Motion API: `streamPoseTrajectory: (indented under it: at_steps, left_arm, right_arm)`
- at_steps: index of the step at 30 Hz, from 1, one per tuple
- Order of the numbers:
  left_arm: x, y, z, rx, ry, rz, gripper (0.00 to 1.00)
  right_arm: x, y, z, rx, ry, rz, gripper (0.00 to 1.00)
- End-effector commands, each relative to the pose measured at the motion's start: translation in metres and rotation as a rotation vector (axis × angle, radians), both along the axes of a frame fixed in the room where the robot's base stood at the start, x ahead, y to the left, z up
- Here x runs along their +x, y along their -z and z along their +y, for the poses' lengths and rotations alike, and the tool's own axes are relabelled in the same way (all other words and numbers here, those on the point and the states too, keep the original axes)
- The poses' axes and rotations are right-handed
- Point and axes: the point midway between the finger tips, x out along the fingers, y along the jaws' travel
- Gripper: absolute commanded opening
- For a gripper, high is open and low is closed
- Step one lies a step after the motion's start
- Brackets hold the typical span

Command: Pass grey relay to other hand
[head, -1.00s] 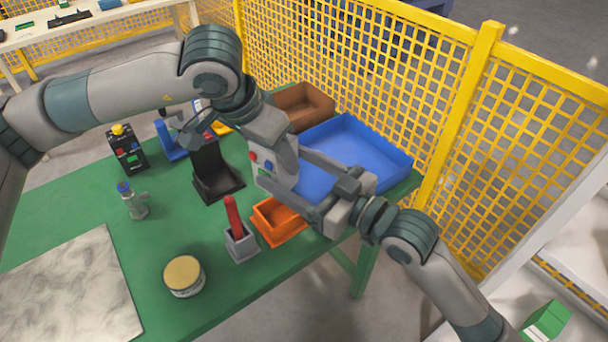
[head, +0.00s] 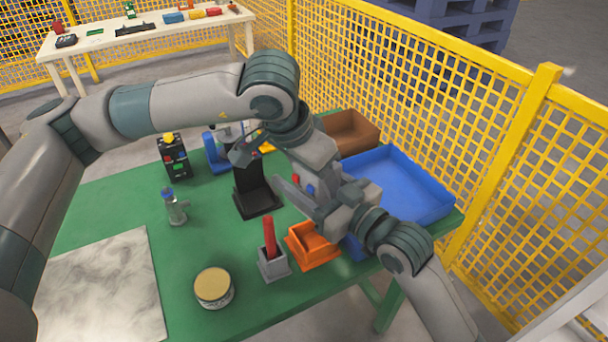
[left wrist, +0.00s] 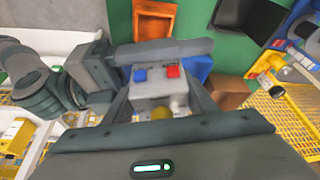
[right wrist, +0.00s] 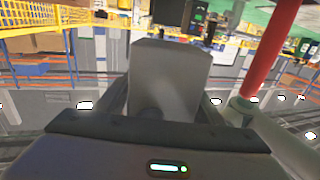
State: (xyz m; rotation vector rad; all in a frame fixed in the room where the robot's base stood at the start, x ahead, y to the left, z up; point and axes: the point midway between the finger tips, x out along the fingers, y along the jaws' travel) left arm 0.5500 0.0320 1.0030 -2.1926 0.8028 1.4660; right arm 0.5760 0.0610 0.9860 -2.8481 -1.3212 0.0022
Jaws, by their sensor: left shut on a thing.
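The grey relay (left wrist: 158,88), a light block with a blue and a red terminal, is between my left gripper's fingers (left wrist: 160,102). My left gripper (head: 305,178) is shut on it above the table, right of the black stand. In the head view the relay (head: 303,188) is partly hidden by the grippers. My right gripper (head: 310,205) comes in from the right, with its fingers reaching around the relay. In the right wrist view a plain grey face of the relay (right wrist: 168,80) fills the space between the apart fingers. Contact on both sides cannot be made out.
Below are an orange bin (head: 314,251), a red rod in a grey holder (head: 272,264) and a round tin (head: 214,287). A blue tray (head: 425,205) and a brown bin (head: 352,134) stand right and behind. A black stand (head: 256,200) is close left. Yellow mesh fencing (head: 450,90) borders the table.

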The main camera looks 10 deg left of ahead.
Motion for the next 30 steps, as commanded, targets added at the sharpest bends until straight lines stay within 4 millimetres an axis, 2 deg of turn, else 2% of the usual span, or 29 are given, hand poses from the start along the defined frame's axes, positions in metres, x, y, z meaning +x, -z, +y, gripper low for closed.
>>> streamPoseTrajectory:
  at_steps: [1, 5, 6, 8, 9, 20, 26, 30]
  left_arm:
    - [0.0, -0.001, 0.0, -0.001, 0.0, -0.001, 0.19]
    - [0.0, -0.001, 0.0, -0.001, 0.0, -0.001, 0.19]
    - [0.0, -0.001, 0.0, -0.001, 0.0, -0.001, 0.56]
    - [0.0, -0.001, 0.0, -0.001, 0.0, -0.001, 0.71]
    - [0.0, -0.001, 0.0, -0.001, 0.0, -0.001, 0.73]
    - [-0.002, -0.004, -0.001, -0.003, 0.004, 0.0, 0.73]
    - [-0.007, -0.022, 0.004, -0.002, 0.004, -0.002, 0.73]
    - [-0.013, -0.043, 0.01, -0.003, 0.002, -0.004, 0.73]
  right_arm:
    - [0.0, 0.0, 0.0, 0.0, 0.0, 0.0, 0.49]
    - [0.0, 0.0, 0.0, 0.0, 0.0, 0.0, 0.18]
    - [0.0, -0.001, 0.0, 0.001, 0.0, -0.002, 0.16]
    - [0.0, -0.001, 0.0, 0.001, 0.0, -0.002, 0.16]
    - [0.0, -0.001, 0.0, 0.001, 0.0, -0.002, 0.16]
    - [0.0, -0.001, 0.0, 0.002, 0.0, -0.001, 0.16]
    - [0.0, 0.0, 0.0, 0.0, 0.0, 0.0, 0.16]
    - [0.0, 0.0, 0.0, 0.0, 0.0, 0.0, 0.16]
